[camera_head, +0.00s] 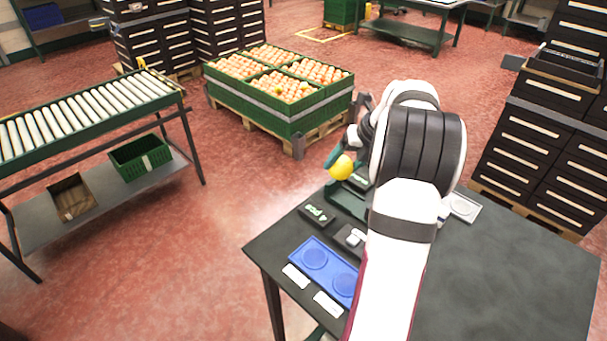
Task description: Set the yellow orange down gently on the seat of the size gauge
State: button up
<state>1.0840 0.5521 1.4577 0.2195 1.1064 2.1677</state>
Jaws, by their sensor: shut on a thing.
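The yellow orange (343,167) is held by my gripper (340,160) above the far left edge of the dark table. My gripper is shut on it, and my arm hides part of the gripper. The orange appears apart from the things on the table. A dark green device (347,201) lies below and beside the orange, partly behind my arm. A small box with a green display (317,214) stands at the table's left edge. I cannot tell for certain which of these is the size gauge, and its seat is not clearly visible.
A blue tray (325,271) with two round recesses and white labels lies at the table's front left. A pale tray (462,206) with a round recess lies right of my arm. The table's right part (520,265) is clear. Green crates (290,119) of oranges stand behind.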

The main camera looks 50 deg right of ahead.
jog(key=shift+s+d+m+h, duration=0.4)
jog(key=shift+s+d+m, duration=0.15)
jog(key=shift+d+m, duration=0.35)
jog(key=shift+f, duration=3.8)
jog(key=shift+a+f, duration=0.1)
jog(key=shift+f, duration=0.05)
jog(key=o, duration=1.4)
jog(key=shift+a, duration=0.1)
jog(key=shift+w, duration=0.1)
jog(key=c, duration=0.3)
jog(key=shift+o, duration=1.2)
